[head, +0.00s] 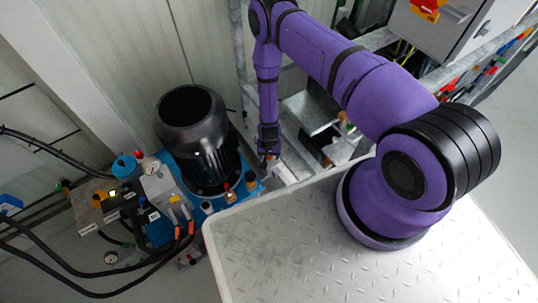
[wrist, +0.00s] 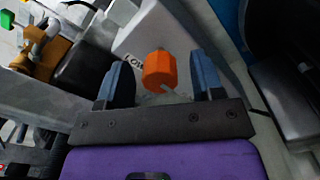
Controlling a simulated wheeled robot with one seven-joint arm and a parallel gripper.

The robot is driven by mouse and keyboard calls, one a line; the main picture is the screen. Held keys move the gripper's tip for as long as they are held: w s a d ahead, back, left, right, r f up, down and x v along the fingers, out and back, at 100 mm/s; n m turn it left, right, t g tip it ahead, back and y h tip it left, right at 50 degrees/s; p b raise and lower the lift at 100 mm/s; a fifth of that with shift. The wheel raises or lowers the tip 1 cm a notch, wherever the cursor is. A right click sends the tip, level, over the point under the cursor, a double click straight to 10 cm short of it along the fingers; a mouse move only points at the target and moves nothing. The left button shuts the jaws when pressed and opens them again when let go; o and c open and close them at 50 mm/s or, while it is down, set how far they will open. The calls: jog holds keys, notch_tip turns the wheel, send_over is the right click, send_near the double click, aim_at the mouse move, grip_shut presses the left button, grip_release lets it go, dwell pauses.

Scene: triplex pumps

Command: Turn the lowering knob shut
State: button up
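The lowering knob is an orange-red, faceted knob (wrist: 159,72) in the middle of the wrist view. My gripper (wrist: 162,80) is open, with one blue-grey finger on each side of the knob. A narrow gap shows between the knob and each finger. In the head view my gripper (head: 270,160) points down just right of the black motor, and I cannot make out the knob there.
The black motor (head: 195,135) stands close left of my gripper. Hoses, gauges and a blue cap (head: 124,166) crowd the left. Metal frame bars and a grey cabinet (head: 455,25) are behind my arm. A brass fitting (wrist: 35,55) with a green part (wrist: 10,20) shows at left.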

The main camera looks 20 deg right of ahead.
jog(key=shift+r, duration=0.15)
notch_tip(320, 180, up, 10)
jog(key=shift+r, duration=0.25)
dwell(0.3)
dwell(0.4)
